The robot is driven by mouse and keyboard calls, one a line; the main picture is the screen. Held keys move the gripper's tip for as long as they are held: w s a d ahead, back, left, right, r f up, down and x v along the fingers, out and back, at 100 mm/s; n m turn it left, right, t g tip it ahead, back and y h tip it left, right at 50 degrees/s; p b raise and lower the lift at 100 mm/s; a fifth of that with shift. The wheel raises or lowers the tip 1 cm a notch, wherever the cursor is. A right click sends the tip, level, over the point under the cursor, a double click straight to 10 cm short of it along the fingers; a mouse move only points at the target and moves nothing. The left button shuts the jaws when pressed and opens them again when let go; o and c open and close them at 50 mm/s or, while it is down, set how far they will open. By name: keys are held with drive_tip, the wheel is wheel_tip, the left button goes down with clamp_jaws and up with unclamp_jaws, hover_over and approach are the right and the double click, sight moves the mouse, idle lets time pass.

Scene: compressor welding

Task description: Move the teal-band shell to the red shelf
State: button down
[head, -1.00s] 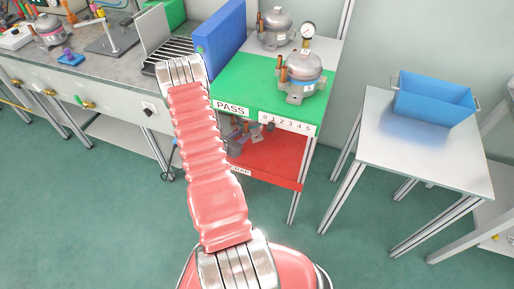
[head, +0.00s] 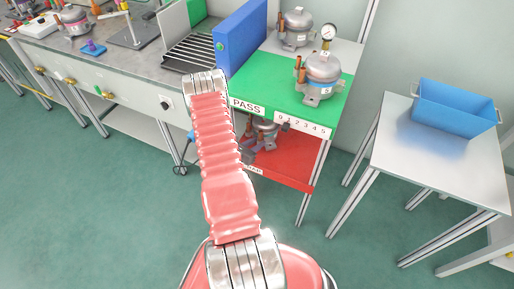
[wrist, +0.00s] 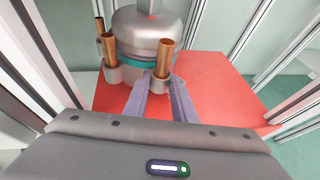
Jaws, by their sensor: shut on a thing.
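The teal-band shell (wrist: 148,40) is a grey metal dome with a teal stripe and copper stubs, upright at the top of the wrist view. My gripper (wrist: 165,82) is shut on it near the front copper stub. Its body stands over the red shelf (wrist: 215,85); whether its feet touch the shelf is hidden. In the head view the shell (head: 266,126) shows partly under the green top, behind my arm. The red shelf (head: 285,168) is the lower level of the PASS stand. My gripper is mostly hidden by my arm there.
The green PASS top (head: 285,90) overhangs the red shelf and carries another grey shell (head: 320,76). Metal posts flank the shelf. A side table (head: 430,160) with a blue bin (head: 455,106) stands to the right. A workbench (head: 110,65) is at the left.

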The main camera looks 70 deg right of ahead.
drive_tip(key=shift+f, duration=1.5)
drive_tip(key=c, duration=1.5)
unclamp_jaws()
drive_tip(key=shift+o, duration=0.2)
drive_tip(key=v, duration=1.2)
drive_tip(key=shift+r, duration=0.1)
